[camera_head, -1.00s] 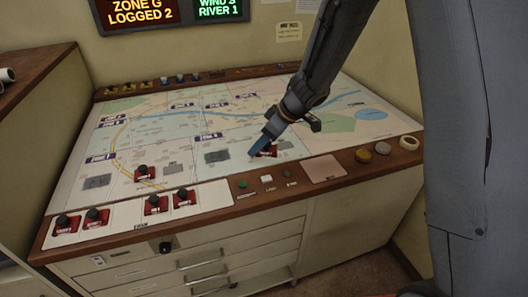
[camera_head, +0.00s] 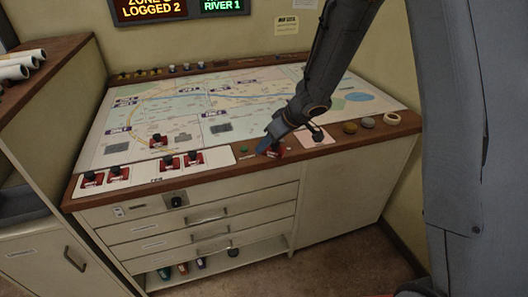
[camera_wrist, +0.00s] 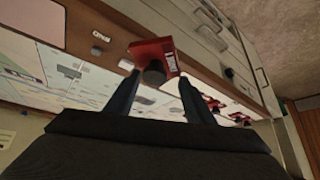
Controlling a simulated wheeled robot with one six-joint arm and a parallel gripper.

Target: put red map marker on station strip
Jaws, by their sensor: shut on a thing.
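My gripper (camera_head: 268,147) is shut on a red map marker (camera_head: 275,153), a red block with a black knob. In the head view they are over the console's wooden front rail, between the green button and the pink pad. In the wrist view the held marker (camera_wrist: 158,48) shows its white label between the two fingers (camera_wrist: 155,95). The station strip (camera_head: 218,157) is the white band at the front left of the map, left of my gripper. Two pairs of red markers stand on it. Another red marker (camera_head: 157,141) stands on the map.
A green button (camera_head: 243,149) is just left of my gripper. The pink pad (camera_head: 318,138), round knobs (camera_head: 350,127) and a tape roll (camera_head: 391,118) are to the right. Drawers (camera_head: 200,222) are below. The strip has bare room between its marker pairs and at its right end.

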